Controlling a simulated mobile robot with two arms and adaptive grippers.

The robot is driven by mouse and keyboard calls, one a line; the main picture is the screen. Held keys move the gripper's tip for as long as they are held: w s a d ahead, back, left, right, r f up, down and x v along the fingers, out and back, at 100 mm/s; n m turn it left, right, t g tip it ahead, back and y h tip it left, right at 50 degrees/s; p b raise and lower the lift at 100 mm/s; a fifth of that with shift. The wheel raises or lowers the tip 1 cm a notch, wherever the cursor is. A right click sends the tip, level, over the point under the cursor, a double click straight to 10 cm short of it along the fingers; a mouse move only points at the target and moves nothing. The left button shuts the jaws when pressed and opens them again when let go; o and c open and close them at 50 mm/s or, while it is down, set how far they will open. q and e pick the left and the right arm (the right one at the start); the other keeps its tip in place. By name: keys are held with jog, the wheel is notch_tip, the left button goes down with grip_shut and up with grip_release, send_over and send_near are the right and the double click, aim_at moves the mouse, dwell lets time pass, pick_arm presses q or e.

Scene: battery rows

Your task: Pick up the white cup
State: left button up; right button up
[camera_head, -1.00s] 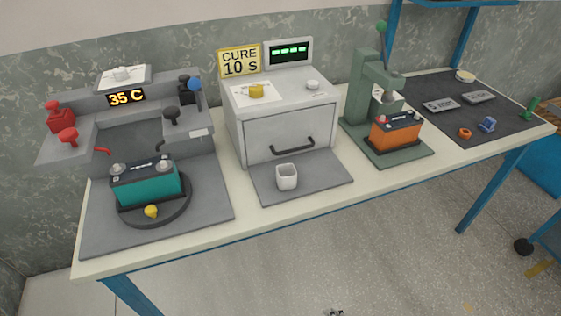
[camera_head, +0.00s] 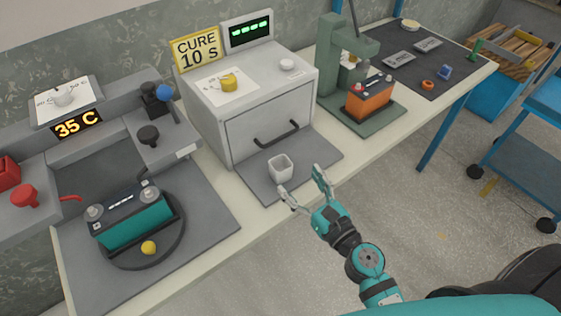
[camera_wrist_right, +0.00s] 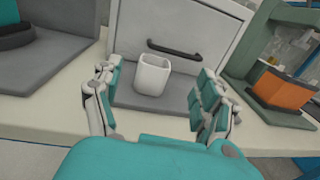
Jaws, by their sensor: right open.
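The white cup (camera_head: 280,168) stands upright on the grey mat (camera_head: 310,160) in front of the curing oven. It also shows in the right wrist view (camera_wrist_right: 152,75), between and beyond the two fingers. My right gripper (camera_head: 304,188) is open and empty, just in front of the cup on the near side, with its fingers pointing at it. The gripper also shows in the right wrist view (camera_wrist_right: 155,100). Nothing hides the cup. My left gripper is not in view.
The grey oven (camera_head: 265,110) with a dark handle stands right behind the cup. A teal battery (camera_head: 135,228) sits on a round turntable at left. An orange battery (camera_head: 370,99) sits in a green press at right. The table edge runs under my right gripper.

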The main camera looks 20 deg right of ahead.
aim_at(286, 170)
jog(key=x, duration=0.2)
jog(key=shift+w+a+p, duration=0.15)
jog(key=shift+w+p, duration=0.15)
jog(key=shift+w, duration=0.1)
jog(key=shift+w+a+f, duration=0.1)
jog(key=shift+w, duration=0.3)
jog(key=x, duration=0.3)
jog(key=f+x, duration=0.1)
jog(key=x, duration=0.1)
jog(key=shift+a+p, duration=0.2)
jog(key=shift+p, duration=0.1)
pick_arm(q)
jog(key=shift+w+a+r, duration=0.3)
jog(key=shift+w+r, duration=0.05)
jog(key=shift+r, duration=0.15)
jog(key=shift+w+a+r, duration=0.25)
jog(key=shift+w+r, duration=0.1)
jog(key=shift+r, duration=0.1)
pick_arm(e)
jog(key=shift+s, duration=0.1)
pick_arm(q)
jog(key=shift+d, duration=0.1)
pick_arm(e)
jog(key=shift+r, duration=0.1)
jog(key=shift+c, duration=0.4)
jog(key=c, duration=1)
jog(key=shift+o, duration=0.2)
